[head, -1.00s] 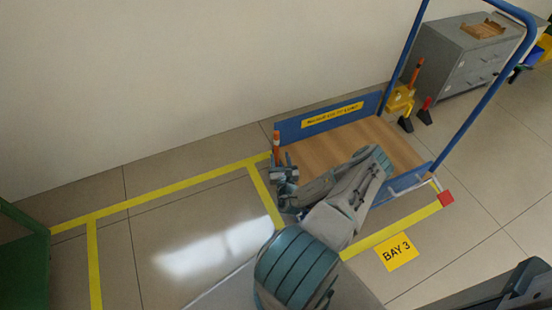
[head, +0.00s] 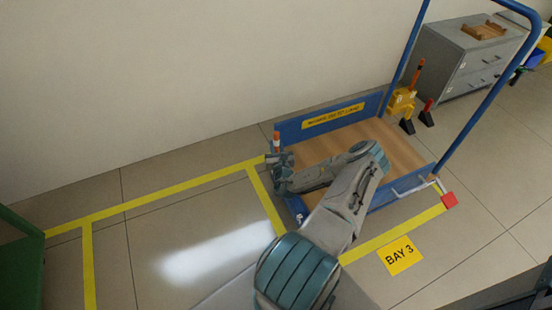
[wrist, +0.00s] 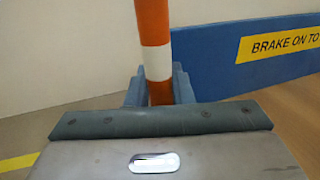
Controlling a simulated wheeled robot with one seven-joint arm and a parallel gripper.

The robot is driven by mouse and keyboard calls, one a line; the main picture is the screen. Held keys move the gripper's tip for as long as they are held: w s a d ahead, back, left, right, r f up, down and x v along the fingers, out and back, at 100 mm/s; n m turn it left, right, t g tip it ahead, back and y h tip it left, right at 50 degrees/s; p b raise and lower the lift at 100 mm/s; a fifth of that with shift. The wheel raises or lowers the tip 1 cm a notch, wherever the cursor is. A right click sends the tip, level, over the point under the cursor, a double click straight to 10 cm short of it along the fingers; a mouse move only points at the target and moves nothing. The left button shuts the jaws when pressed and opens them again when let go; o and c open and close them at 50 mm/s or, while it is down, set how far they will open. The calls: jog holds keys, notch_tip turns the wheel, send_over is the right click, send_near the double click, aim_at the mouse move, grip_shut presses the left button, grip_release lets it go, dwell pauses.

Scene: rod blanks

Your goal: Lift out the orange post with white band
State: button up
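The post's lower end is hidden.
The cart's wooden deck (head: 315,148) and blue end board (head: 300,127) with a yellow label are beside the post. A grey cabinet (head: 455,65) stands further right.

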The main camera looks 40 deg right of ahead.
jog(key=shift+r, duration=0.15)
jog(key=shift+c, duration=0.3)
notch_tip(320, 180, up, 17)
jog(key=p, duration=0.7)
jog(key=shift+r, duration=0.15)
jog(key=shift+r+p, duration=0.25)
jog(key=shift+p, duration=0.35)
